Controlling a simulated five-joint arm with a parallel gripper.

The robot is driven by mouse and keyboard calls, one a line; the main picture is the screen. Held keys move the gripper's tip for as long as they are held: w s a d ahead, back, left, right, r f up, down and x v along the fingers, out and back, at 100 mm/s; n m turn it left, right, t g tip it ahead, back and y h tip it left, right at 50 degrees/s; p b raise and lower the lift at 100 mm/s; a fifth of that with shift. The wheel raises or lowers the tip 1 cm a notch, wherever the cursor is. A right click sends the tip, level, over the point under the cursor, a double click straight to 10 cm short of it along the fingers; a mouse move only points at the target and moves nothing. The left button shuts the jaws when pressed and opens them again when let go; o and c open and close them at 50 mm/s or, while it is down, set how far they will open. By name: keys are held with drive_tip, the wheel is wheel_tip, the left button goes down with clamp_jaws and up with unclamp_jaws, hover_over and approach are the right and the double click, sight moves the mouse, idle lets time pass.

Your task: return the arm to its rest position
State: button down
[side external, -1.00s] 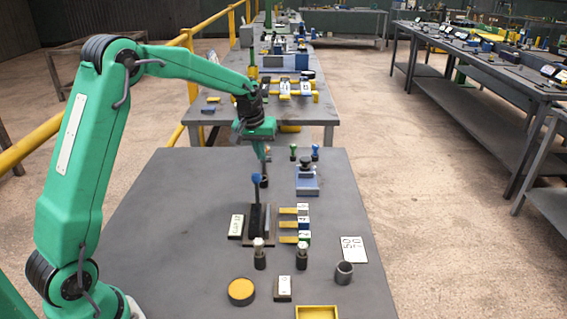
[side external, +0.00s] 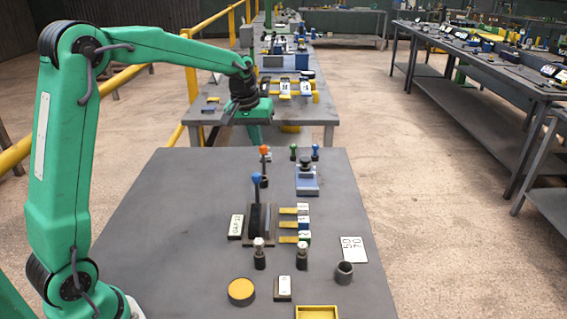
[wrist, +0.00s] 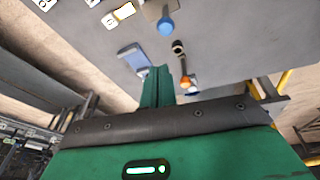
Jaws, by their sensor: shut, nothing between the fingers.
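My gripper (side external: 254,134) hangs on the green arm above the far end of the grey table (side external: 150,215), pointing down. Its fingers are shut and empty, and it touches nothing that I can see. In the wrist view the closed green fingers (wrist: 157,88) stick out over the dark edge of my gripper's body. An orange-topped peg (side external: 264,150) stands just to the right of and nearer than the fingers. The orange peg also shows beside the fingers in the wrist view (wrist: 185,80).
A blue-topped lever (side external: 256,179) stands mid-table, with yellow-barred blocks (side external: 287,224) beside it. A blue device (side external: 306,180) and green and blue pegs stand at the far right. A yellow disc (side external: 241,291), a grey cup (side external: 344,273) and a yellow tray (side external: 317,312) are in front. The table's left side is clear.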

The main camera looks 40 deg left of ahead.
drive_tip(key=s+d+r+m+t, duration=0.1)
drive_tip(key=s+d, duration=0.4)
drive_tip(key=s, duration=0.8)
drive_tip(key=s+d+r+m+t, duration=0.1)
drive_tip(key=s+d+r+m, duration=0.2)
drive_tip(key=s, duration=1.1)
drive_tip(key=d+m, duration=0.2)
drive_tip(key=shift+s+d+m+t+h, duration=0.25)
drive_tip(key=shift+s+m+t+h, duration=0.05)
